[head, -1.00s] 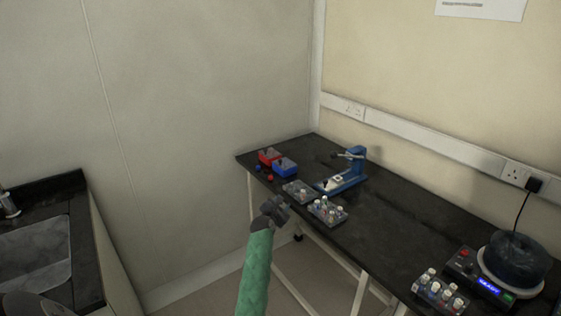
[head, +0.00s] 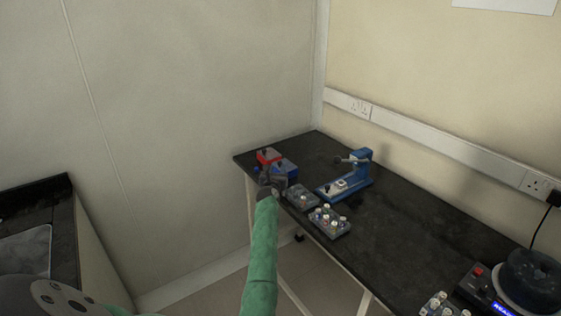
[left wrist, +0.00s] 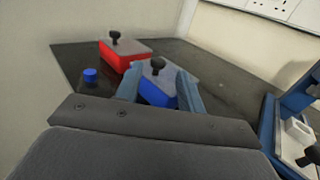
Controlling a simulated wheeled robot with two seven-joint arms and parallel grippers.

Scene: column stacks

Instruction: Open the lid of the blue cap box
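The blue cap box (head: 288,168) stands at the far left end of the black bench, partly hidden behind my left gripper (head: 272,178) in the head view. In the left wrist view, the blue box (left wrist: 158,92) has a grey lid (left wrist: 169,75) with a black knob (left wrist: 157,64) on top, and the lid looks closed. My left gripper (left wrist: 160,88) is open and empty. Its two fingers appear on either side of the blue box, which seems to lie beyond them; contact cannot be told. My right gripper is not in view.
A red box (left wrist: 120,62) with a knobbed lid stands beside the blue one. A loose blue cap (left wrist: 90,75) lies left of it. Vial racks (head: 330,222) and a blue press (head: 350,180) stand to the right. A round-topped machine (head: 530,278) is farther right.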

